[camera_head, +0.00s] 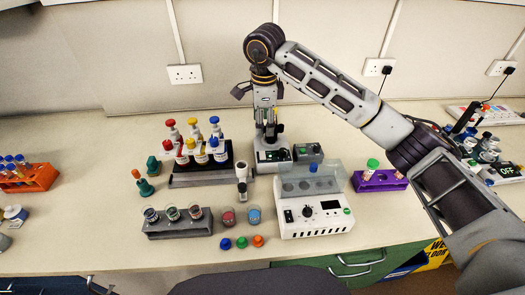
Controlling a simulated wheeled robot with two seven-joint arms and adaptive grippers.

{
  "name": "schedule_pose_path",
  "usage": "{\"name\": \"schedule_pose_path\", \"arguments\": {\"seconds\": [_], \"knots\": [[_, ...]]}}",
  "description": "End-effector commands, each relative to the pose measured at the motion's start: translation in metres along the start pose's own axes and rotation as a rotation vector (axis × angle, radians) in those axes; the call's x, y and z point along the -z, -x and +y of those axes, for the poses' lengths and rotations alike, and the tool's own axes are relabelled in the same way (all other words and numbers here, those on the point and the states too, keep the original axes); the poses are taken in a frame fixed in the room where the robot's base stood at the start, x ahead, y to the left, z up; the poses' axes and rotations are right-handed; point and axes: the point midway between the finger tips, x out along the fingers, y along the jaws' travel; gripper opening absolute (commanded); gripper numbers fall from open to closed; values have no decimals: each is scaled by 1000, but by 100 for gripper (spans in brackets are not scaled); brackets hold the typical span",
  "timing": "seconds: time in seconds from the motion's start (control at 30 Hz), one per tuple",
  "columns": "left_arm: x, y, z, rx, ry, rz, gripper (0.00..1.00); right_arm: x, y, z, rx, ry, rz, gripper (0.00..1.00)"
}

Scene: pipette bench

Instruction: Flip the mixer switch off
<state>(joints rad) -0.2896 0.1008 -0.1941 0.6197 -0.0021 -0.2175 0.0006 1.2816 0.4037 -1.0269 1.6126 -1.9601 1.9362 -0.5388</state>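A small grey bench unit with green-lit markings (272,158) stands at the back middle, and I take it to be the mixer. A small grey box (308,152) with a green marking sits against its right side. I cannot make out the switch or its position at this size. My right gripper (269,130) comes down from above, with its fingertips over or just behind the grey unit. Whether it touches the unit, and whether its fingers are apart, is not clear. My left gripper is not in view.
A white device with a knob and clear lid (316,222) stands in front. A rack of colour-topped bottles (202,176) is at left, with a vial rack (178,228) before it. A purple rack (382,181) stands right. A device reading OFF (507,171) is at far right.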

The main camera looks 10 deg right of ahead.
Motion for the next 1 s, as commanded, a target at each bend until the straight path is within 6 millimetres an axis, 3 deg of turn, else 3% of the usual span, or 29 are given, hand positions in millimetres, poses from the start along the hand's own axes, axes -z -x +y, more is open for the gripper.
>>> {"name": "schedule_pose_path", "arguments": {"seconds": [0.47, 1.0], "knots": [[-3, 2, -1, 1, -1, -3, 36, -1, -13, 0, -1, 0, -2, 55], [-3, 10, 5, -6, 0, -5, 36, -1, -76, 1, -3, 0, -3, 55]]}}
